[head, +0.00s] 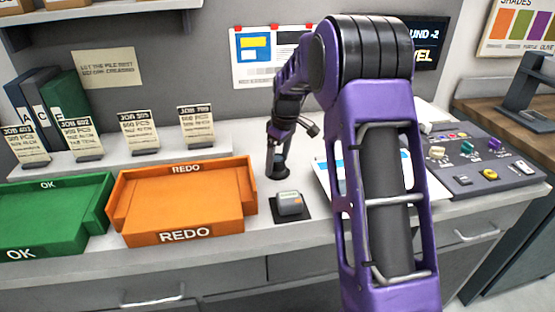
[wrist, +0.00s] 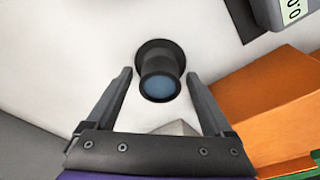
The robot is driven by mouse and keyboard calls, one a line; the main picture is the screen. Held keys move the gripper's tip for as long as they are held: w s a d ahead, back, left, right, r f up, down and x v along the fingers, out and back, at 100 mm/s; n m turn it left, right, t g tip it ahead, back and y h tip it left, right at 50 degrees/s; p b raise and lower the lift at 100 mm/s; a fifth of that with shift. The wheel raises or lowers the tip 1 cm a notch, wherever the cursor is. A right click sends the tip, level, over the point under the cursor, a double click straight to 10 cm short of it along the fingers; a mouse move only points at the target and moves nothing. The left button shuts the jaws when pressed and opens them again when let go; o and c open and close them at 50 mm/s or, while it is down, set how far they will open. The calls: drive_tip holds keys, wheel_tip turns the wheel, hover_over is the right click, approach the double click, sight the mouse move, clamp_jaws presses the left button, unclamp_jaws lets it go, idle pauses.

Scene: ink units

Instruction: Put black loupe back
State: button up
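The black loupe (head: 278,166) stands upright on the white counter behind the small grey device, to the right of the orange tray. In the wrist view the loupe (wrist: 160,56) shows a flared black base and a blue lens facing the camera. My gripper (wrist: 158,75) is open, with one finger on each side of the loupe and a gap visible on both sides. In the head view my gripper (head: 275,148) hangs over the loupe, small and partly merged with it. How far down the fingers reach is hard to tell.
The orange REDO tray (head: 184,236) and green OK tray (head: 58,243) lie to the left. A small grey device (head: 289,202) sits on a black mat (head: 303,212) in front. Job cards (head: 138,130) stand behind. A panel with coloured knobs (head: 470,185) is at right. My arm hides part of the counter.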

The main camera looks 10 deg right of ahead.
sight(283, 160)
wheel_tip(283, 160, up, 12)
drive_tip(key=s+d+p, duration=0.1)
drive_tip(key=shift+s+d, duration=0.15)
idle(0.5)
drive_tip(key=shift+r, duration=0.15)
